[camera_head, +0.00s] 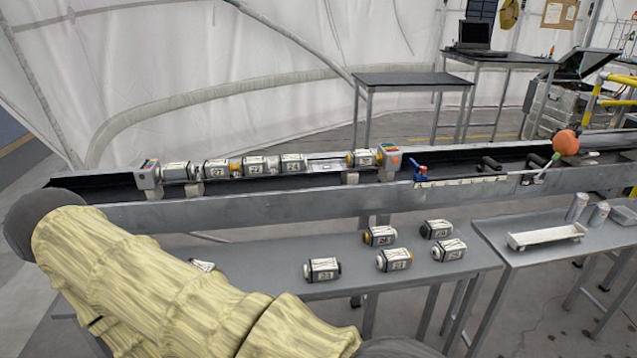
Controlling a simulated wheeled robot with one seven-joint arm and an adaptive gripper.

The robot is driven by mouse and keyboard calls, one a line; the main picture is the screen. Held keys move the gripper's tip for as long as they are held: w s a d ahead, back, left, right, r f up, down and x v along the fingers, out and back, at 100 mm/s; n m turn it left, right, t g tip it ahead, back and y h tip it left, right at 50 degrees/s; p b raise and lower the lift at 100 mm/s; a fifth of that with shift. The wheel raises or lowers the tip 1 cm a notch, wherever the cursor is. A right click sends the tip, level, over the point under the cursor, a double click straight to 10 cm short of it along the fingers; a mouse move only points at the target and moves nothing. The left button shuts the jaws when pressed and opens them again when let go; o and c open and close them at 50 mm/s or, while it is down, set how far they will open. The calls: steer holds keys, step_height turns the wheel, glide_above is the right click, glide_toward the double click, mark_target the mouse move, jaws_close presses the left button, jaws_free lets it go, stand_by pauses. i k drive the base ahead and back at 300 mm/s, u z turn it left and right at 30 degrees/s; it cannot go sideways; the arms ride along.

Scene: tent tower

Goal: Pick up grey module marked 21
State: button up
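Several grey modules with white number labels lie on the lower grey table. The one at its middle right (394,260) has a label that looks like 21, but the digits are too small to be sure. A module on the rail (217,169) has a similar label, 21 or 27. My arm, in a pale yellow sleeve, crosses the lower left of the view. My gripper is not visible.
Near the first module lie modules that look marked 23 (322,269), 26 (380,236) and 20 (436,229), and another at right (449,250). My arm partly hides one module (203,265). A metal rail (270,208) runs behind the table (270,255). A white tray (545,236) stands at right.

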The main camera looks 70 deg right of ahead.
mark_target(392, 260)
steer(key=u, duration=0.6)
steer(key=k, duration=1.15)
steer(key=z, duration=1.95)
